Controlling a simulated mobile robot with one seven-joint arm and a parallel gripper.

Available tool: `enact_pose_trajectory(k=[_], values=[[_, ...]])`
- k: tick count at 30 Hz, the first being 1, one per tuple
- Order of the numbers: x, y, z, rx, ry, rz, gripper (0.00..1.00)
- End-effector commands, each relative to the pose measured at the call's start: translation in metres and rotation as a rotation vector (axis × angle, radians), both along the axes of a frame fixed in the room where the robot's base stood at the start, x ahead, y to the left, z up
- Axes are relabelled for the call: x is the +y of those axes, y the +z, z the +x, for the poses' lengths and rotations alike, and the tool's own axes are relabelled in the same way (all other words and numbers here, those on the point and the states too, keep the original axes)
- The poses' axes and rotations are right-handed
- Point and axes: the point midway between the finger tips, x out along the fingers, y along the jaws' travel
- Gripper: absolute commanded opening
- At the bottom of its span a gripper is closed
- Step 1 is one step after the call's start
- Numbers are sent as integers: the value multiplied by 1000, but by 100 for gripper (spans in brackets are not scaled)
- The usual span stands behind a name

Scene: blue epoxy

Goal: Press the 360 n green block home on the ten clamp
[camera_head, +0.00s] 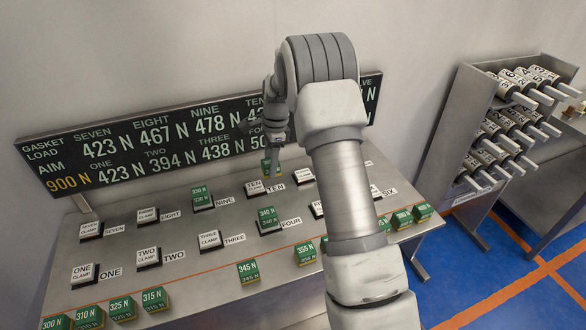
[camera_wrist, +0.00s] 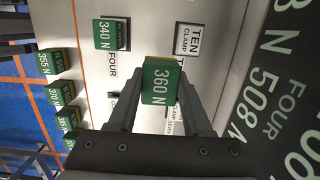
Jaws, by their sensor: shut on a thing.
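My gripper (camera_head: 273,155) is shut on the green 360 N block (camera_wrist: 161,80), whose yellowish edge also shows. In the head view the block (camera_head: 267,169) hangs from the fingers just above and behind the ten clamp (camera_head: 255,188), on the sloped grey panel. In the wrist view the ten clamp (camera_wrist: 187,39) shows its white label uncovered, apart from the block and up and to the right of it. The block hides part of the panel behind it.
A 340 N block (camera_head: 268,216) sits on the four clamp and a 330 N block (camera_head: 200,194) on the nine clamp. A black load board (camera_head: 130,145) stands behind the panel.

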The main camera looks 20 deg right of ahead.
Motion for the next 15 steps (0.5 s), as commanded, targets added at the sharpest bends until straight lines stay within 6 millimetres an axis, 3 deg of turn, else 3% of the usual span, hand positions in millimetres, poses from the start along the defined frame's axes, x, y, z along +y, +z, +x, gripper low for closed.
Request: enact_pose_trajectory(k=[6,15], values=[[32,-12,38,2,9,-6,0],[47,-21,53,0,11,-10,0]])
